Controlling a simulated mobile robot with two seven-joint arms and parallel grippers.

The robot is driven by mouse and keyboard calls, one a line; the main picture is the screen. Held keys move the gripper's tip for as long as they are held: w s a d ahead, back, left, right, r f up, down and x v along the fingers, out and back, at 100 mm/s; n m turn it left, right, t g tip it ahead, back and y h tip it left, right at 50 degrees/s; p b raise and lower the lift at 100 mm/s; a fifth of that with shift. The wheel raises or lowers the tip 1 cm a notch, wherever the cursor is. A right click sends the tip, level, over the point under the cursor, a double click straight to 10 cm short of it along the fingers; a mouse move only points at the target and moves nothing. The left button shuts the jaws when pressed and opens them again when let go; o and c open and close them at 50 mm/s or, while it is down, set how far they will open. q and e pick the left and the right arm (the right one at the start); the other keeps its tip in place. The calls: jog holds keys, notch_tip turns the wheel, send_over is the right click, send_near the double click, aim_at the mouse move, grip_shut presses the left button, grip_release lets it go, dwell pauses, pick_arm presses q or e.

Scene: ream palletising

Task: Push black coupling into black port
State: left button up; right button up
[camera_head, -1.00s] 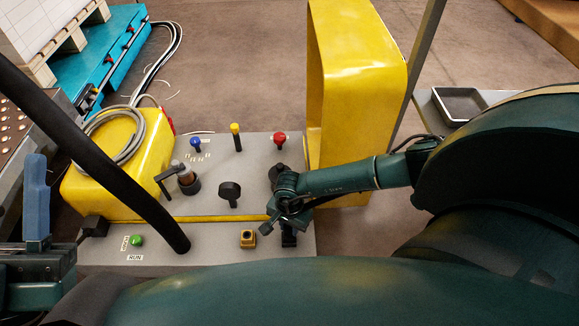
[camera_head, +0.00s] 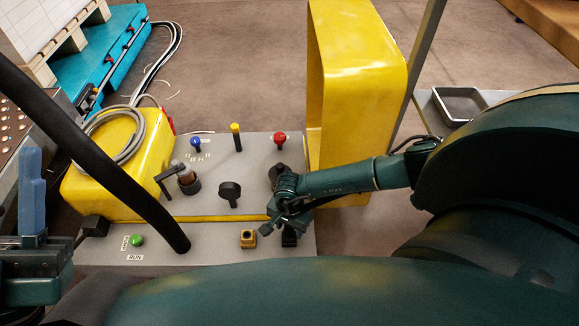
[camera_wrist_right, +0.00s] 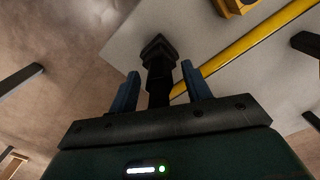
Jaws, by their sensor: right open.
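My right gripper (camera_head: 285,220) is over the front right corner of the grey panel, low and close to it. In the right wrist view its two blue fingers (camera_wrist_right: 161,88) are open, one on each side of the black coupling (camera_wrist_right: 160,84), with gaps visible. The coupling lines up with the square black port (camera_wrist_right: 158,48) beyond it; I cannot tell how deep it sits. In the head view the black port (camera_head: 289,239) shows just below the gripper, and the coupling is not clear there. My left gripper (camera_head: 32,195) is at the left edge, blue fingers overlapping, its opening unclear.
A yellow port (camera_head: 248,239) is left of the black one. The panel (camera_head: 215,205) also carries a black knob (camera_head: 230,192), blue, yellow and red controls, and a green button (camera_head: 137,240). A tall yellow frame (camera_head: 357,80) stands close behind my right arm.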

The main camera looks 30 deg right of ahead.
notch_tip(320, 180, up, 12)
jog(key=p, duration=0.6)
pick_arm(q)
notch_tip(320, 180, down, 7)
jog(key=n+g+y, duration=0.1)
jog(key=n+y, duration=0.6)
jog(key=shift+s+d+f+n+g+y, duration=0.2)
jog(key=shift+d+n+g+y, duration=0.1)
jog(key=shift+n, duration=0.1)
pick_arm(e)
jog(key=shift+r, duration=0.6)
